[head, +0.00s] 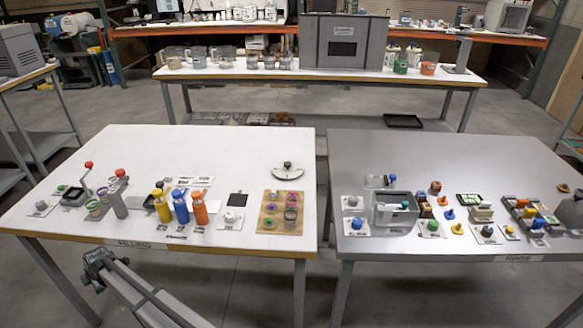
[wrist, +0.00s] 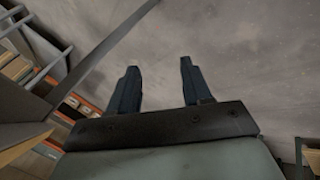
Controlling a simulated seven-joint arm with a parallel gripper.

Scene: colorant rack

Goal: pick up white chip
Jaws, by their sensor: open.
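I cannot pick out a white chip for certain; the small parts on the tables are too small to tell. Several small coloured pieces lie around the dark rack (head: 507,206) on the grey right-hand table (head: 420,160). My gripper (wrist: 158,64) shows in the wrist view with its two dark fingers apart and nothing between them. Bare concrete floor lies behind the fingers in that view. I cannot make out the gripper in the head view.
The white left-hand table (head: 220,150) holds yellow (head: 162,206), blue (head: 180,207) and orange (head: 200,207) bottles and a tan board (head: 266,221). A grey open bin (head: 395,216) stands on the right table. The back halves of both tables are mostly clear; a gap separates them.

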